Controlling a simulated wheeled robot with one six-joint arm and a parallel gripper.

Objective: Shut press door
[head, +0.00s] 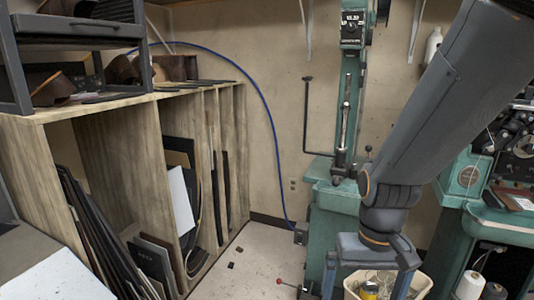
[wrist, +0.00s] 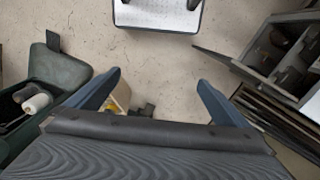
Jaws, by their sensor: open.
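My gripper (head: 366,284) hangs at the lower right of the head view, with its two blue fingers spread apart and pointing down. In the wrist view my gripper (wrist: 158,96) is open with only floor and small items below between the fingers. I cannot identify the press door for certain in either view. In the wrist view a grey open-fronted unit (wrist: 262,52) stands at the right, with a thin dark panel (wrist: 222,58) slanting out from its near-left side. I cannot tell whether that panel is a door. My gripper touches neither.
A green stitching machine (head: 334,205) stands behind my gripper, and another green machine (head: 455,255) is at the right. A bin (head: 418,287) with spools sits low near the fingers. A wooden rack (head: 115,165) holds upright boards at the left. Pale floor (head: 258,262) lies between rack and machine.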

